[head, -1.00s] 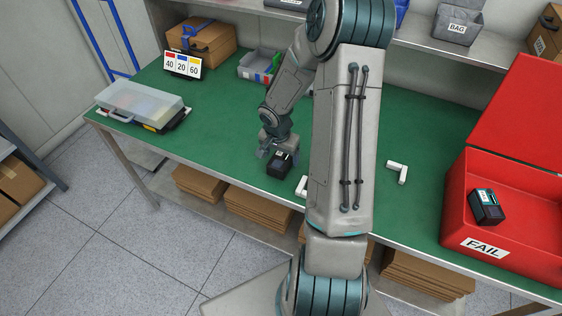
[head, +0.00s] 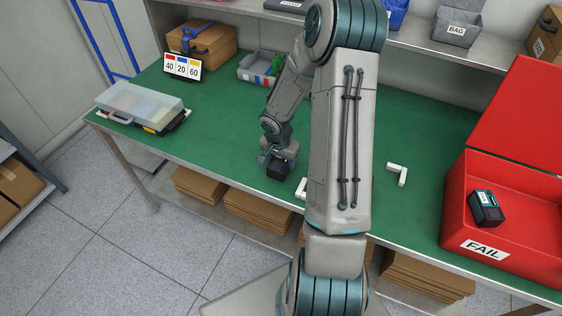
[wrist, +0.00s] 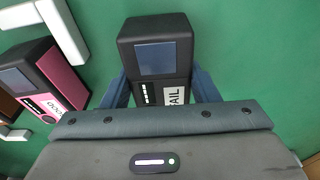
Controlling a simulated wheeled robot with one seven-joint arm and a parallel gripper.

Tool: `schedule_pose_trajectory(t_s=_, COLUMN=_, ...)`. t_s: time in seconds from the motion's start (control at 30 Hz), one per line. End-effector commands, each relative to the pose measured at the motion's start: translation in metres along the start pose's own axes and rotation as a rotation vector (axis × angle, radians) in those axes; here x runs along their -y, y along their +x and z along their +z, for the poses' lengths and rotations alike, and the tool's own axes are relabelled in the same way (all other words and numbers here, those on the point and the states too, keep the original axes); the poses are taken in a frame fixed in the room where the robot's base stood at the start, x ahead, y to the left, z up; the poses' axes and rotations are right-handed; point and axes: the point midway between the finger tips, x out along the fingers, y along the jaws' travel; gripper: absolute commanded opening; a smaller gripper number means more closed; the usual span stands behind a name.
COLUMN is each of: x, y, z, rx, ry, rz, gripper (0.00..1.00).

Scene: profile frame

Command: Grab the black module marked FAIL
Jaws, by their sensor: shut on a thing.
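The black module (wrist: 160,48) has a dark screen and a white label reading FAIL, and stands between my gripper's blue fingers in the wrist view. My gripper (wrist: 162,90) is shut on it, one finger on each side. In the head view the gripper (head: 277,160) points down at the table, with the module (head: 278,172) under it as a small dark block. I cannot tell whether the module touches the table.
A pink-sided module (wrist: 50,80) and a white angled piece (wrist: 55,25) lie close on the left in the wrist view. A red box (head: 452,205) marked FAIL at right holds another dark module (head: 486,208). A second white piece (head: 398,173) lies right of my arm.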

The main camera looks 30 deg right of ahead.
Motion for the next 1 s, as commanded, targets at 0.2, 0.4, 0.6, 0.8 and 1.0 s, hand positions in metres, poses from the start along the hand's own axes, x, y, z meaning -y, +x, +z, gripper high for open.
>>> schedule_pose_trajectory(t_s=0.2, x=0.0, y=-0.016, z=-0.003, rx=-0.003, ry=0.002, rz=-0.002, gripper=0.26)
schedule_pose_trajectory(t_s=0.4, x=-0.009, y=-0.045, z=-0.013, rx=-0.004, ry=0.008, rz=0.0, gripper=0.26)
schedule_pose_trajectory(t_s=0.6, x=-0.048, y=-0.068, z=-0.04, rx=-0.004, ry=0.009, rz=-0.001, gripper=0.26)
schedule_pose_trajectory(t_s=0.8, x=-0.079, y=-0.086, z=-0.06, rx=-0.003, ry=0.006, rz=-0.001, gripper=0.26)
schedule_pose_trajectory(t_s=1.0, x=-0.096, y=-0.096, z=-0.072, rx=-0.001, ry=0.002, rz=-0.001, gripper=0.26)
